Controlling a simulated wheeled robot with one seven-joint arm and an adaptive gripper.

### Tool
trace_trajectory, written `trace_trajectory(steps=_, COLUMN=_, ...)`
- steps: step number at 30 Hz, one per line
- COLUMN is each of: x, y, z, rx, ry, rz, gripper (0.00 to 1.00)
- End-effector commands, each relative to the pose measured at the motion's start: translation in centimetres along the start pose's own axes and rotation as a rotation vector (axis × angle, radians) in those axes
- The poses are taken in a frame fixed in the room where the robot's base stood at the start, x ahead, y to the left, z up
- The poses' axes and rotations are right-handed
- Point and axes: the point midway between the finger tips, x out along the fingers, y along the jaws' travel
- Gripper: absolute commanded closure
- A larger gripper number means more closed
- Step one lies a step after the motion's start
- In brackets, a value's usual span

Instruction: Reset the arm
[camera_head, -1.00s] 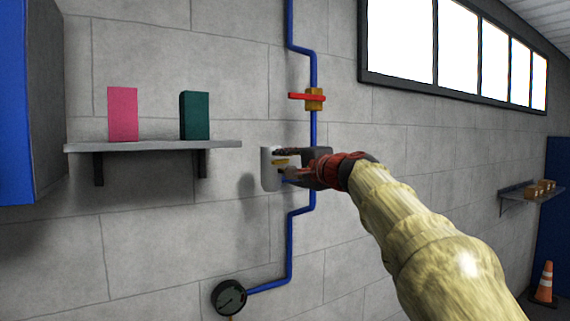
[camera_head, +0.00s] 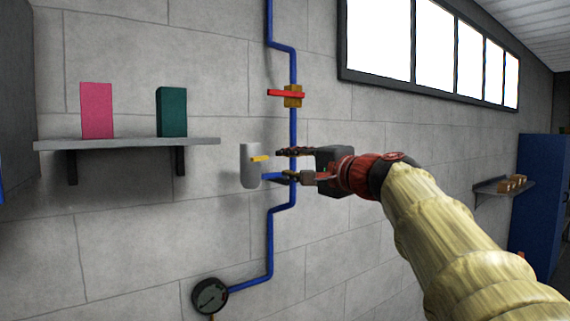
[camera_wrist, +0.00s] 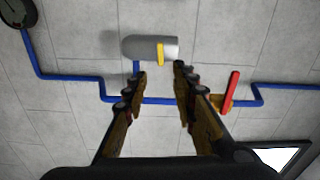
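My gripper (camera_head: 285,164) is in front of the wall, to the right of a grey cylinder with a yellow lever (camera_head: 259,158). Its fingers are apart with nothing between them. In the wrist view my gripper (camera_wrist: 160,82) shows two spread fingers. The grey cylinder (camera_wrist: 140,47) and its yellow lever (camera_wrist: 160,53) lie beyond the fingertips, clear of them. My arm reaches in from the lower right in the head view.
A blue pipe (camera_head: 270,245) runs up the wall behind the gripper, with a red-handled valve (camera_head: 287,95) above and a gauge (camera_head: 210,296) below. A shelf (camera_head: 130,144) holds a pink box (camera_head: 97,110) and a green box (camera_head: 172,112). A small shelf (camera_head: 490,187) is at right.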

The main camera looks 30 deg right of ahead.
Motion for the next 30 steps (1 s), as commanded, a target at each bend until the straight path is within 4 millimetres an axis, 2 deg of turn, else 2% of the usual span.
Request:
trace_trajectory(steps=14, x=0.0, y=0.0, z=0.0, rx=-0.007, ry=-0.001, rz=0.0, gripper=0.73)
trace_trajectory(steps=17, x=0.1, y=1.5, z=0.1, rx=-0.063, ry=-0.008, rz=0.042, gripper=0.73)
trace_trajectory(steps=20, x=0.1, y=6.0, z=0.1, rx=-0.126, ry=-0.02, rz=0.144, gripper=0.73)
trace_trajectory(steps=23, x=-1.0, y=12.4, z=0.7, rx=-0.216, ry=-0.044, rz=0.29, gripper=0.73)
trace_trajectory(steps=24, x=-1.7, y=15.0, z=1.4, rx=-0.259, ry=-0.065, rz=0.351, gripper=0.73)
trace_trajectory(steps=26, x=-2.9, y=18.8, z=2.9, rx=-0.323, ry=-0.104, rz=0.436, gripper=0.73)
trace_trajectory(steps=30, x=-6.5, y=26.9, z=7.2, rx=-0.482, ry=-0.223, rz=0.616, gripper=0.73)
